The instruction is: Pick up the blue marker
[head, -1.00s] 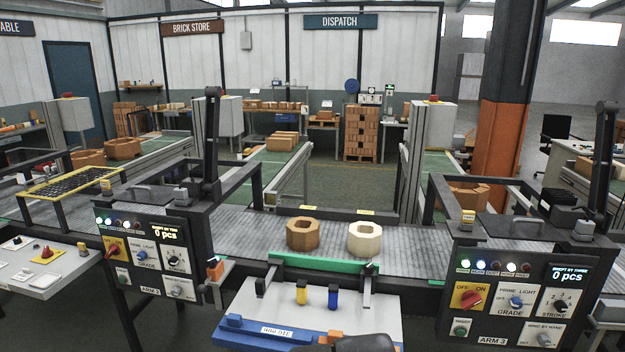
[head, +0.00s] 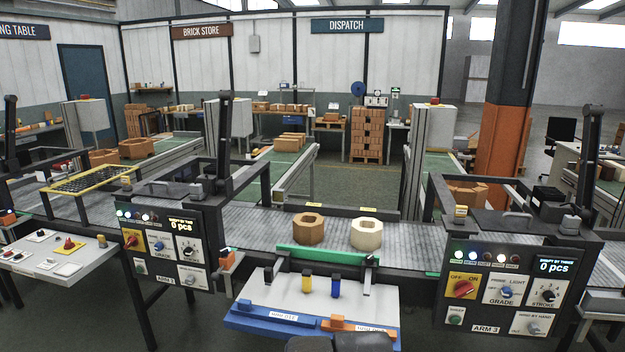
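The blue marker (head: 335,287) stands upright on the white-topped bench (head: 268,292) below the conveyor, just right of a yellow marker (head: 306,282). Both have dark tops. Nothing is touching the blue marker. My gripper cannot be made out. Only dark parts, probably of my own body, show at the bottom edge of the head view.
Behind the markers runs a green bar (head: 320,255) across the bench's back, with dark posts at its ends. An orange brick (head: 308,228) and a cream brick (head: 366,233) sit on the conveyor (head: 265,230). Control panels (head: 505,285) flank the bench.

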